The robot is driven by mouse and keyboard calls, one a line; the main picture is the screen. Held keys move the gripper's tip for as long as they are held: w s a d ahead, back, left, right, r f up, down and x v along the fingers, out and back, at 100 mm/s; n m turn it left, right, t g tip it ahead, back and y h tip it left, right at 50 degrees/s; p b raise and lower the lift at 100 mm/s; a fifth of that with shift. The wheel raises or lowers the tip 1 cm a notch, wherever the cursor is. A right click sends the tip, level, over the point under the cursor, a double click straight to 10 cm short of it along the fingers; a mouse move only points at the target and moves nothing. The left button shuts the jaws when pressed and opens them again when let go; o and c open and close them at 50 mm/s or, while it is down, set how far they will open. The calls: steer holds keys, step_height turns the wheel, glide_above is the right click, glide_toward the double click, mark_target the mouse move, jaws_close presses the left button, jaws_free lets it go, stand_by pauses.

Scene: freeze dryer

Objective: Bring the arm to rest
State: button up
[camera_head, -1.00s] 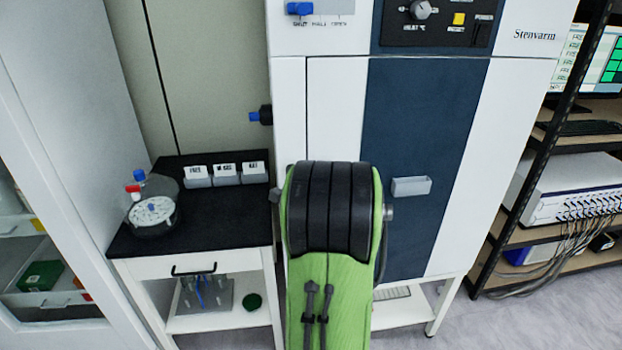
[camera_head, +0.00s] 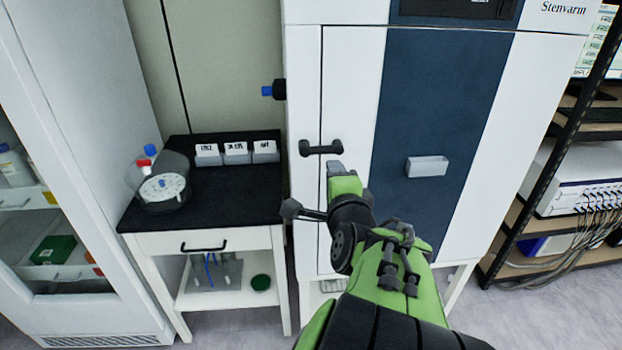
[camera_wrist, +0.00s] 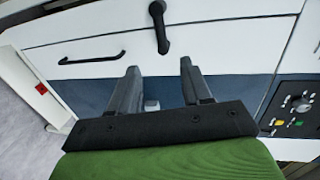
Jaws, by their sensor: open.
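My green and black arm (camera_head: 385,265) rises from the bottom right in the head view, bent in front of the tall white and dark blue Stenvarm cabinet (camera_head: 460,110). In the wrist view my gripper (camera_wrist: 160,88) has its two grey fingers apart, with nothing held between them. The cabinet front lies beyond the fingers there, turned sideways. In the head view the fingers cannot be told clearly from the wrist parts.
A black handle (camera_head: 320,148) is close to the arm's far end in the picture. A black-topped bench (camera_head: 215,190) at left holds a round glass vessel (camera_head: 160,188) and small labelled boxes (camera_head: 236,155). A rack with instruments (camera_head: 570,180) stands at right.

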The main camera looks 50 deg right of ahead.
stand_by(0.4)
steer(key=w+a+n+t+y+p, duration=0.1)
steer(key=w+a+n+y+p, duration=0.2)
steer(key=w+a+n+y, duration=0.45)
steer(key=s+a+n+g+y+p, duration=0.2)
steer(key=s+a+n+y+p, duration=0.1)
steer(key=a+n, duration=1.15)
steer(key=s+a+n+g+y+p, duration=0.1)
steer(key=s+a+n+g, duration=0.2)
steer(key=s+a+n, duration=0.2)
steer(key=s+a, duration=0.2)
steer(key=a, duration=0.1)
steer(key=shift+s+a+n+g, duration=0.2)
steer(key=shift+a+n+g, duration=0.1)
steer(key=shift+g, duration=0.1)
steer(key=shift+y, duration=0.25)
